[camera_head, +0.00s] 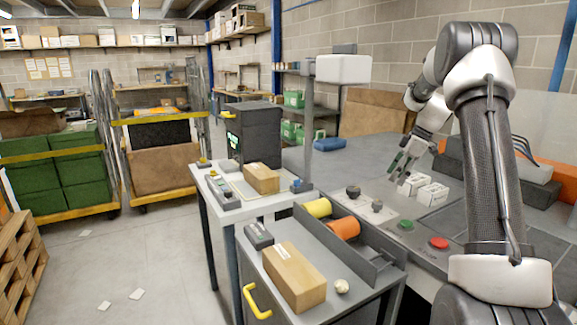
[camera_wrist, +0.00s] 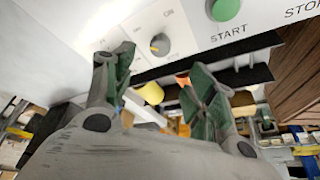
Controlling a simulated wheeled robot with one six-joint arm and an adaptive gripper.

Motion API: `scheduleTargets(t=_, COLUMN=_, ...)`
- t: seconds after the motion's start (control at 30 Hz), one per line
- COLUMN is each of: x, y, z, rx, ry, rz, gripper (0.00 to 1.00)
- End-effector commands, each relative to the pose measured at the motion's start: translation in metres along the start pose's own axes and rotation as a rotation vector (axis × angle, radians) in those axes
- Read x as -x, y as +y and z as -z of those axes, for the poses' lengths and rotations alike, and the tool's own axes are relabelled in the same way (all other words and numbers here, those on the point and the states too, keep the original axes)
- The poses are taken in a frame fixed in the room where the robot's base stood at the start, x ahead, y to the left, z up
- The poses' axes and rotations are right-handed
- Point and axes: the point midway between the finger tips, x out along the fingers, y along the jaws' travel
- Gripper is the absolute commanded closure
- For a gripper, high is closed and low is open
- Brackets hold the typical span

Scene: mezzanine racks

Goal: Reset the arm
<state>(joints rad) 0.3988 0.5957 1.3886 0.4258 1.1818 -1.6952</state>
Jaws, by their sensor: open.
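My gripper (camera_head: 398,171) hangs at the end of my bent arm on the right, above the grey machine bench. Its two green-padded fingers are spread in the wrist view (camera_wrist: 160,82), with nothing held between them. Beyond the fingertips, the wrist view shows a control panel (camera_wrist: 180,18) with a knob (camera_wrist: 159,44) and a green START button (camera_wrist: 226,9). In the head view, the green button (camera_head: 406,225) and a red button (camera_head: 438,243) sit lower on the panel. Whether the fingers touch anything is unclear, but they look clear of the panel.
Two small white boxes (camera_head: 432,194) stand just below and right of my gripper. A cart in front carries a cardboard box (camera_head: 294,277), a yellow roll (camera_head: 318,208) and an orange roll (camera_head: 344,228). A brown box (camera_head: 262,179) lies on the scale table. Open floor (camera_head: 160,260) lies left.

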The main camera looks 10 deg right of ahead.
Motion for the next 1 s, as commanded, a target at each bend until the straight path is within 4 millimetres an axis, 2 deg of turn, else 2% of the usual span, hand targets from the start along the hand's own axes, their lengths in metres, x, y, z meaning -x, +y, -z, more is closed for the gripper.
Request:
scheduleTargets(t=0.17, x=0.0, y=0.003, z=-0.004, rx=-0.212, ry=-0.012, rz=-0.012, gripper=0.44)
scheduleTargets(t=0.3, x=-0.022, y=-0.022, z=-0.026, rx=-0.497, ry=-0.07, rz=0.026, gripper=0.44)
scheduleTargets(t=0.37, x=-0.023, y=-0.038, z=-0.033, rx=-0.616, ry=-0.1, rz=0.03, gripper=0.44)
scheduleTargets(t=0.47, x=-0.014, y=-0.071, z=-0.037, rx=-0.798, ry=-0.152, rz=0.02, gripper=0.44)
scheduleTargets(t=0.67, x=0.019, y=-0.151, z=-0.025, rx=-1.076, ry=-0.232, rz=-0.057, gripper=0.44)
scheduleTargets(t=0.83, x=0.051, y=-0.233, z=-0.012, rx=-1.231, ry=-0.256, rz=-0.166, gripper=0.44)
scheduleTargets(t=1.0, x=0.072, y=-0.314, z=-0.008, rx=-1.282, ry=-0.23, rz=-0.276, gripper=0.44)
